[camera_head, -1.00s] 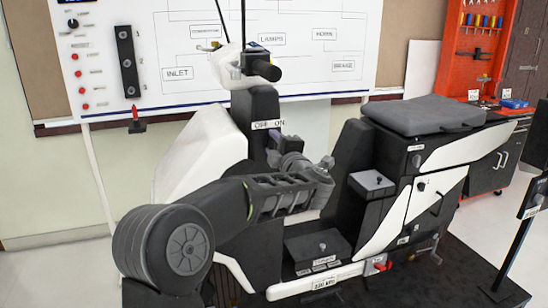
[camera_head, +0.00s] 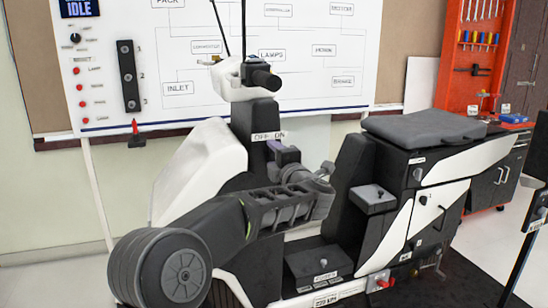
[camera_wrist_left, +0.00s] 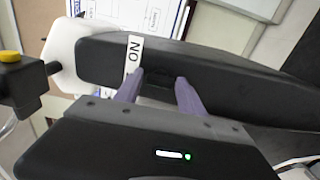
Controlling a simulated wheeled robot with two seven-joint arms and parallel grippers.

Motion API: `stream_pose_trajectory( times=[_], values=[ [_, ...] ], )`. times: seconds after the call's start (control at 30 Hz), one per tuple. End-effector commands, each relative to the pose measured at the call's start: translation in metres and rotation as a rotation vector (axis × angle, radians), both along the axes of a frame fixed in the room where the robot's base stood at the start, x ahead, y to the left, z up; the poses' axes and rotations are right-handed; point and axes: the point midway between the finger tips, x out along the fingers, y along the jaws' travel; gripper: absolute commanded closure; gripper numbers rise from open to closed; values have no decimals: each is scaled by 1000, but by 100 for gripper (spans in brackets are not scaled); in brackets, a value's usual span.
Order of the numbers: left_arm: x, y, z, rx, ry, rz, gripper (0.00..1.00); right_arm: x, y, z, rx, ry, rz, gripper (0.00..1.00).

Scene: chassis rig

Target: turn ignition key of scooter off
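The black and white scooter (camera_head: 258,112) stands upright, with white OFF and ON labels (camera_head: 268,136) on its dark front column. In the left wrist view the ON label (camera_wrist_left: 134,50) shows sideways on the column, just above the fingers. My left gripper (camera_head: 274,150) is at the column just below the labels. In the left wrist view my left gripper (camera_wrist_left: 160,88) has its two purple fingers apart, with dark surface between them. I cannot make out the ignition key; it is hidden or too dark to tell. My right gripper is not in view.
The handlebar (camera_head: 262,76) sticks out above my left gripper. The seat (camera_head: 422,128) and a grey-topped box (camera_head: 372,196) lie to its right. A whiteboard (camera_head: 215,50) with a display reading IDLE stands behind. A red tool cabinet (camera_head: 474,60) is at the back right.

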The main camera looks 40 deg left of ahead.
Motion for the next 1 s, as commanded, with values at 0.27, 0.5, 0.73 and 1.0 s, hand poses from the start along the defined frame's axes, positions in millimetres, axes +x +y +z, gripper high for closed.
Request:
stream_pose_trajectory(
  times=[0.27,0.5,0.73,1.0],
  values=[
    [0,0,0,1,1,0,42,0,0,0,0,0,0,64],
    [-4,-7,0,1,2,-2,42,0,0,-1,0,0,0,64],
    [-23,-36,0,1,1,-4,42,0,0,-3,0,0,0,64],
    [-43,-63,0,2,1,-1,42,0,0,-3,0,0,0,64]
  ],
)
